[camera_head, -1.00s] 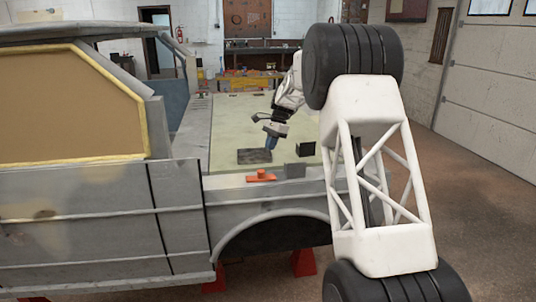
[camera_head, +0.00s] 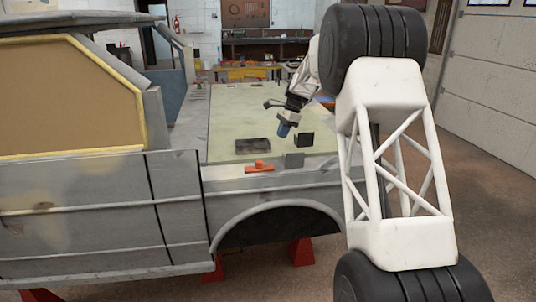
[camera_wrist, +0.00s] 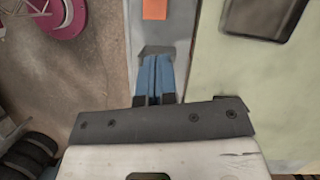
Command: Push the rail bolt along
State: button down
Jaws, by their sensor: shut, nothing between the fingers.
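A small orange piece with a raised knob (camera_head: 259,167) lies on the grey top rail of the truck bed. A grey block (camera_head: 294,160) sits on the same rail, to its right. I cannot tell for sure which is the rail bolt. My gripper (camera_head: 284,132), with blue fingers, is shut and empty, pointing down above the bed side. In the wrist view my fingers (camera_wrist: 155,62) cover part of the grey block (camera_wrist: 155,49), with the orange piece (camera_wrist: 155,9) further ahead. Whether my fingers touch the block cannot be told.
A dark flat tray (camera_head: 252,145) lies on the pale bed cover (camera_head: 232,112). A dark box (camera_head: 304,140) stands close to the right of my fingers. The rail between the grey block and the orange piece looks clear.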

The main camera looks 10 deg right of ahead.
aim_at(263, 167)
jog(key=shift+s+d+m, duration=0.2)
jog(key=shift+d+m, duration=0.2)
jog(key=shift+d, duration=0.25)
jog(key=shift+f, duration=0.15)
jog(key=shift+x, duration=0.8)
jog(key=x, duration=0.8)
jog(key=shift+w+a+f, duration=0.1)
jog(key=shift+a+f, duration=0.1)
jog(key=shift+a+r, duration=0.15)
jog(key=shift+a, duration=0.9)
jog(key=shift+s+a, duration=0.3)
jog(key=shift+a, duration=0.55)
